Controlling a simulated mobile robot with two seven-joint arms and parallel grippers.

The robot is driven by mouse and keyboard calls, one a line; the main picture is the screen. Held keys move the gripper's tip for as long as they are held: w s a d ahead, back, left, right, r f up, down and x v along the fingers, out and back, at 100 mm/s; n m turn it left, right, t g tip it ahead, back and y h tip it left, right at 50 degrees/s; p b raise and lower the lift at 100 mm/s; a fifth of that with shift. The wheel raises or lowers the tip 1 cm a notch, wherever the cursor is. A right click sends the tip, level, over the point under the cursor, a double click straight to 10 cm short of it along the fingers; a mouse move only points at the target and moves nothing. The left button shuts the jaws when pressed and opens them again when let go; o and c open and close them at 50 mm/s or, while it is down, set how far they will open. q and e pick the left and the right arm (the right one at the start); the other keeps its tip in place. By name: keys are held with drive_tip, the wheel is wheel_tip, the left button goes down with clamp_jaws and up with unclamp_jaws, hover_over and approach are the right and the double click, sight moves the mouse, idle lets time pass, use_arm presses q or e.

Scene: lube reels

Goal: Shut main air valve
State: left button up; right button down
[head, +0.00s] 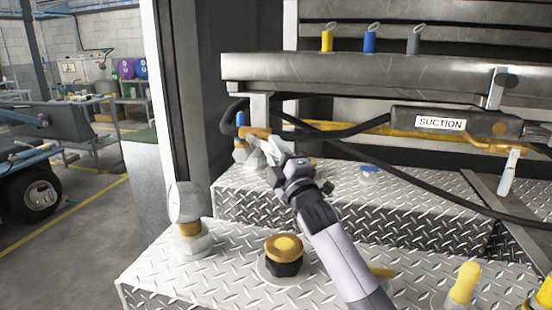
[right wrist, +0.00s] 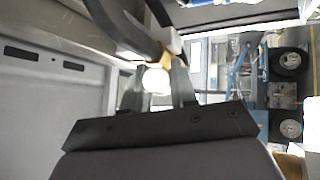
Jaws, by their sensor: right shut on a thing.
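The air valve (head: 256,133) appears as a brass fitting on the black hose at the back left of the tread-plate deck. My right gripper (head: 266,150) reaches it from the front right and is shut on a pale handle there. The gripper covers much of this handle in the head view. In the right wrist view, the handle's round white end (right wrist: 156,80) sits between the two fingers (right wrist: 158,92), with brass and the black hose just beyond. How far the handle is turned I cannot tell. My left gripper is not in view.
A black box labelled SUCTION (head: 440,124) hangs at the right, with a black hose (head: 430,195) crossing the deck. A clear-topped fitting (head: 187,215) and a brass-topped cap (head: 284,248) stand in front. A dark post (head: 195,90) rises at the left.

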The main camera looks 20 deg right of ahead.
drive_tip(key=c, duration=1)
unclamp_jaws()
drive_tip(key=shift+s+f, duration=0.25)
drive_tip(key=shift+s, duration=0.2)
drive_tip(key=v, duration=0.6)
drive_tip(key=shift+s, duration=0.1)
